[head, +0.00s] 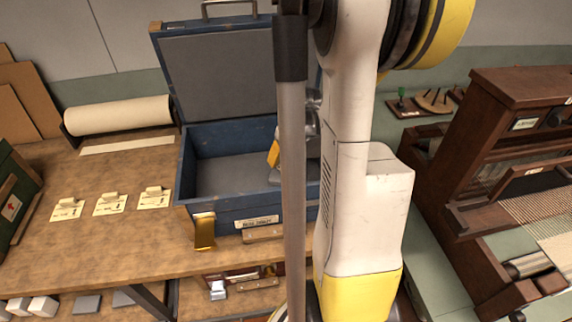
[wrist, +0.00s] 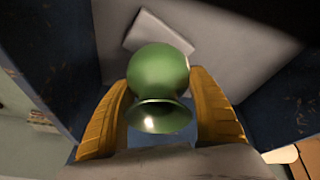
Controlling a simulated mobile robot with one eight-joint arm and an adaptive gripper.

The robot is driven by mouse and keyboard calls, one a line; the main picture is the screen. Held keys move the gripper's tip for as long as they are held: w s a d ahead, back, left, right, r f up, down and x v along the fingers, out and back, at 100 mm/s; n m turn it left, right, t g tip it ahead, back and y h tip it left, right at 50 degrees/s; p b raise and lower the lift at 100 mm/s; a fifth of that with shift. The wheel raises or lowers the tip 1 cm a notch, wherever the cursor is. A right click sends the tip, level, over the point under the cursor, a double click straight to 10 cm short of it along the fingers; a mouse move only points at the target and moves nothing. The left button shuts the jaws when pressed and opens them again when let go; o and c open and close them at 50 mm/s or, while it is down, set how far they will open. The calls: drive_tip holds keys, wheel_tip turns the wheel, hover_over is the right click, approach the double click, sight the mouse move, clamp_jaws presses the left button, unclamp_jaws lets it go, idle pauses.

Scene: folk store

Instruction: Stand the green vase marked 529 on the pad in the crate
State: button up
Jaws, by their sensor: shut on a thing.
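The green vase (wrist: 158,75) shows in the wrist view with a round body and a flared rim toward the camera. My gripper (wrist: 161,88) is shut on it, one yellow finger on each side. No number shows on the vase. The blue crate (head: 225,212) stands open on the bench in the head view, its lid raised at the back. A yellow finger of my gripper (head: 273,153) shows inside the crate; my arm hides the vase there. In the wrist view a pale rectangular pad (wrist: 145,30) lies on the grey floor, partly behind the vase. I cannot tell whether they touch.
Blue crate walls (wrist: 38,65) rise close on both sides of my gripper. A brass latch (head: 204,231) is on the crate's front. Several paper tags (head: 110,205) and a paper roll (head: 118,114) lie left. A wooden loom (head: 460,150) stands right.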

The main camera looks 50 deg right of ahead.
sight(286, 162)
drive_tip(key=shift+f+b, duration=0.4)
drive_tip(key=shift+f, duration=0.9)
drive_tip(key=shift+f, duration=0.2)
drive_tip(key=o, duration=1.4)
drive_tip(key=shift+c, duration=0.2)
